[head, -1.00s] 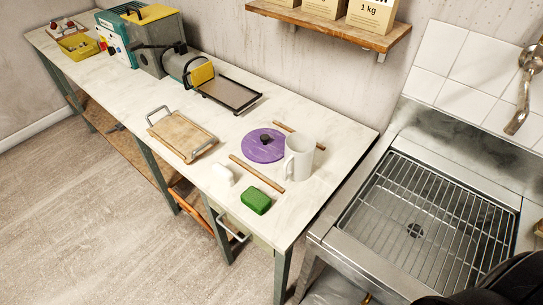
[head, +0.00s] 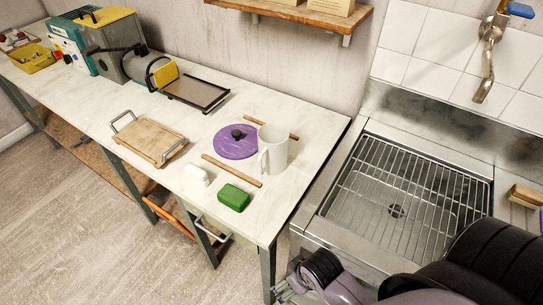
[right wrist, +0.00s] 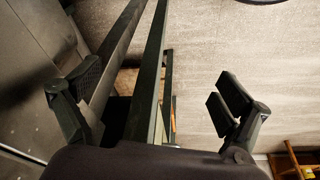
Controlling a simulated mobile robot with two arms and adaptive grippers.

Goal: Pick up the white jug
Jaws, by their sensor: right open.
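The white jug (head: 275,149) stands upright near the right end of the long pale table (head: 160,195), its handle toward the left. It partly covers the edge of a purple disc with a black knob (head: 236,142). My right gripper (head: 287,284) is low at the bottom of the head view, in front of the sink and well below and apart from the jug. In the right wrist view it is open (right wrist: 158,104), with nothing between its fingers; the jug is not seen there. My left gripper is not in view.
Near the jug lie two wooden sticks (head: 232,171), a green block (head: 234,198) and a small white item (head: 197,174). A wooden board with handles (head: 148,140) is farther left. The metal sink with a rack (head: 405,200) adjoins on the right. Green table legs (right wrist: 150,80) stand near the right gripper.

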